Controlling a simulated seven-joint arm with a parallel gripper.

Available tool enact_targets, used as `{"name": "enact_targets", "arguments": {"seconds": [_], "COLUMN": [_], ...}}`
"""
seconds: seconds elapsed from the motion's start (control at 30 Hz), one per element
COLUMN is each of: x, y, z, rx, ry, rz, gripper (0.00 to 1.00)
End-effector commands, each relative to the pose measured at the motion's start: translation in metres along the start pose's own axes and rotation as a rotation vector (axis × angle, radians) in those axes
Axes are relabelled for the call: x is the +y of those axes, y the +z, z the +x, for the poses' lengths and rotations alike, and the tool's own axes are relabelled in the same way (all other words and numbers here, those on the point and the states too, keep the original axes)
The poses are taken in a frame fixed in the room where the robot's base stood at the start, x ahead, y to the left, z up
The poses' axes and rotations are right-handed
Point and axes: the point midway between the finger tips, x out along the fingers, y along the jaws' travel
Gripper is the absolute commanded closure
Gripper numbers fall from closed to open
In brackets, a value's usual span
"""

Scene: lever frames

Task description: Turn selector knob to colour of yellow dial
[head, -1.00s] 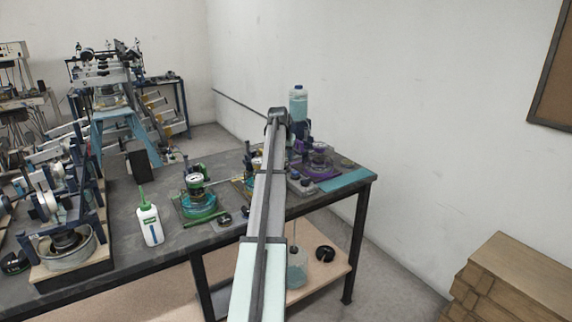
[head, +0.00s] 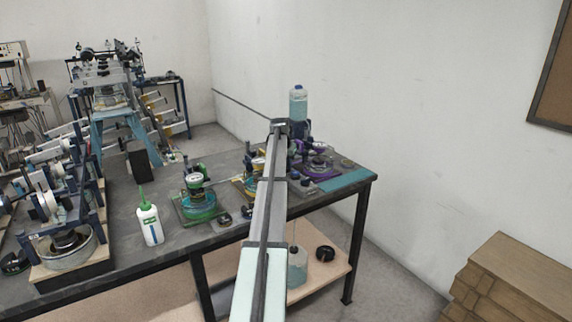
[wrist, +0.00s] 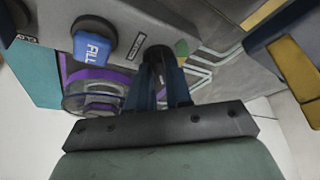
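In the wrist view, my gripper (wrist: 161,72) has two dark blue fingers reaching up to a dark round knob (wrist: 158,53) on a grey panel. A narrow gap shows between the fingers. I cannot tell whether they grip the knob or only stand around it. A small green and yellow patch (wrist: 182,50) lies right beside the knob. In the head view, my arm hides the gripper. The yellow device (head: 249,185) stands just left of my arm, partly hidden; its dial face is too small to read. The grey panel (head: 301,187) shows right of the arm.
A blue knob (wrist: 94,45) with white lettering sits left of my fingers. A purple device (head: 318,167) stands at the table's right part. A green device (head: 199,206) and a white bottle (head: 150,224) stand to the left. A clear bottle (head: 298,104) rises behind the arm.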

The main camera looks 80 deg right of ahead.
Motion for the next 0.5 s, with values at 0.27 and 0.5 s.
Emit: {"name": "enact_targets", "arguments": {"seconds": [0.27, 0.5], "x": [-0.0001, 0.0001], "y": [0.0000, 0.0000], "z": [-0.0002, -0.0002], "rx": [0.000, 0.000], "ry": [0.000, -0.002], "rz": [0.000, -0.004], "gripper": [1.00, 1.00]}}
